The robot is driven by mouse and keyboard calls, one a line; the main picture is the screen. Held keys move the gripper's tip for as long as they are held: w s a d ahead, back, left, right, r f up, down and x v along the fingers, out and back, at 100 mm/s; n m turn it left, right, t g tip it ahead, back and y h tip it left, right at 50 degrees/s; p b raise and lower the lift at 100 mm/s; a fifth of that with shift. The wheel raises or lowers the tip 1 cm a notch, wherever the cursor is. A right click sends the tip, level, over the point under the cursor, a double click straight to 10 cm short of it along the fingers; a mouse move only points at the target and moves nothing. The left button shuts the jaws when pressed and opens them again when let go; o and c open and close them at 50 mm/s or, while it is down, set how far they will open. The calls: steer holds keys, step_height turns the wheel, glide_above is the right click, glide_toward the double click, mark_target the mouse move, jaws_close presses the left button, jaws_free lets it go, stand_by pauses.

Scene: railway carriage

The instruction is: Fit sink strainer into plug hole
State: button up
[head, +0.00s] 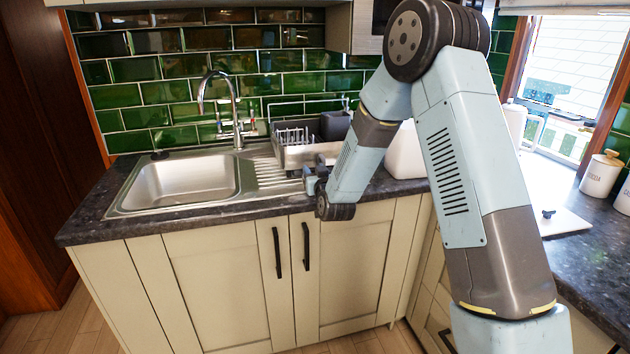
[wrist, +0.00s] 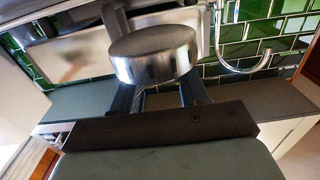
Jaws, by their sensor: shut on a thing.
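My gripper (wrist: 160,94) is shut on a round, shiny metal piece with a dark grey flat face, which appears to be the sink strainer (wrist: 155,68). In the head view my gripper (head: 312,181) is at the front edge of the ribbed draining board, to the right of the sink basin; the strainer is too small there to make out. The steel sink (head: 185,185) is set in the dark worktop at the left. Its plug hole cannot be made out in either view.
A curved tap (head: 237,110) stands behind the basin. A dish rack (head: 296,152) and a dark grey caddy (head: 337,124) stand on the right, beside a white container (head: 405,155). A small dark object (head: 160,155) sits at the sink's back left. The basin looks clear.

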steer(key=shift+f, duration=1.45)
steer(key=shift+f, duration=0.3)
steer(key=o, duration=1.1)
steer(key=shift+s+r, duration=0.1)
steer(key=shift+r, duration=0.25)
steer(key=v, duration=1.2)
steer(key=shift+r, duration=0.1)
